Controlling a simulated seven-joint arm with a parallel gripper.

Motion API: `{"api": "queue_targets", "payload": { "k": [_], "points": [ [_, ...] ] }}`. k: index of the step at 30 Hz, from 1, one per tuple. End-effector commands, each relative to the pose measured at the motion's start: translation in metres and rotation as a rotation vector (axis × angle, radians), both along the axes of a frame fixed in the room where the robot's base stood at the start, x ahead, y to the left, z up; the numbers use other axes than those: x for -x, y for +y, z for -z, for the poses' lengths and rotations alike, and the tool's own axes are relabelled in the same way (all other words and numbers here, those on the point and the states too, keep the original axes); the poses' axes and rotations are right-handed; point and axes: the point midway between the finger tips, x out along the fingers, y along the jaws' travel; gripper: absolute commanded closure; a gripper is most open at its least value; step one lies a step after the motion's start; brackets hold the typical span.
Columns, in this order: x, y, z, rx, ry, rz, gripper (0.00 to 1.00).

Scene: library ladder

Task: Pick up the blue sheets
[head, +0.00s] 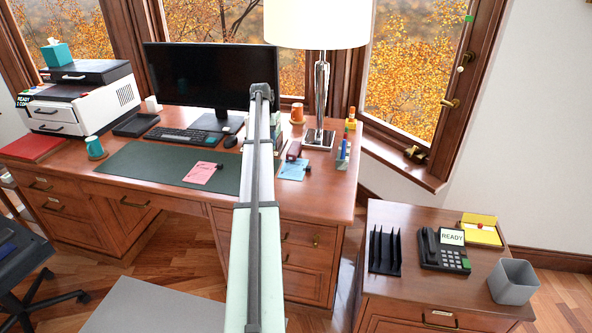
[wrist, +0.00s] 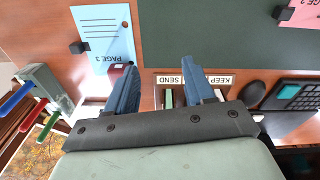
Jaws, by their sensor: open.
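The blue sheets (head: 294,169) lie flat on the desk to the right of my arm, with a black clip at their right edge. In the wrist view the blue sheets (wrist: 105,32) are upside down, printed with lines and "PAGE 3", and the black clip (wrist: 78,47) is on their left edge. My gripper (wrist: 157,63) is open and empty, its two blue fingers apart. The left finger's tip appears just below the sheets' lower right corner; the sheets are not between the fingers. The fingers cannot be made out in the head view.
A pen holder (head: 342,153), lamp (head: 320,110) and dark red object (head: 294,150) stand near the sheets. Pink sheets (head: 203,173) lie on the green mat (head: 140,168). "SEND" and "KEEP" labels (wrist: 193,81) show between and beside the fingers. A keyboard (head: 177,136) lies further left.

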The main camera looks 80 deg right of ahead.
Motion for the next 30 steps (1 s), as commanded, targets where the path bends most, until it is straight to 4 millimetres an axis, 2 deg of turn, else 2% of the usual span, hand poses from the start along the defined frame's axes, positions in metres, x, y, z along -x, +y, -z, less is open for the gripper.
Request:
{"api": "queue_targets", "payload": {
  "k": [1, 6, 9, 12, 15, 20, 23, 30],
  "points": [
    [0.030, -0.010, -0.005, -0.012, -0.003, 0.033, 0.47],
    [0.104, -0.025, -0.015, -0.049, -0.014, 0.112, 0.47],
    [0.136, -0.029, -0.020, -0.064, -0.019, 0.145, 0.47],
    [0.157, -0.031, -0.024, -0.073, -0.023, 0.166, 0.47],
    [0.167, -0.032, -0.025, -0.078, -0.025, 0.177, 0.47],
    [0.169, -0.032, -0.016, -0.080, -0.026, 0.179, 0.47],
    [0.169, -0.031, -0.005, -0.081, -0.026, 0.179, 0.47],
    [0.169, -0.031, 0.036, -0.081, -0.026, 0.179, 0.47]
  ]
}}
